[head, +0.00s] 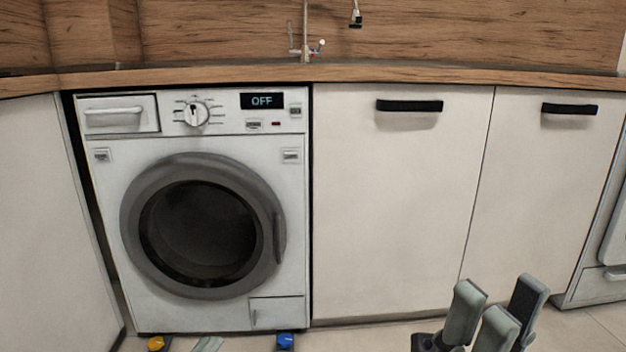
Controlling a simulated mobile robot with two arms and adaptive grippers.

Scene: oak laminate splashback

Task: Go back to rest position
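My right gripper (497,312) rises from the bottom edge of the head view, right of centre. Its grey-green and dark fingers point up and stand apart, with nothing seen between them. It is in front of the white cabinet doors and the floor, and does not appear to touch them. At the bottom left, a small grey-green piece (208,344) shows, which may be a fingertip of my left gripper. The rest of it is out of the picture, so its state cannot be told.
A white washing machine (222,140) with its round door shut and its display reading OFF stands under the wooden worktop (400,74). White cabinets (400,200) are closed. A yellow item (156,343) and a blue item (285,340) show low in front of the machine.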

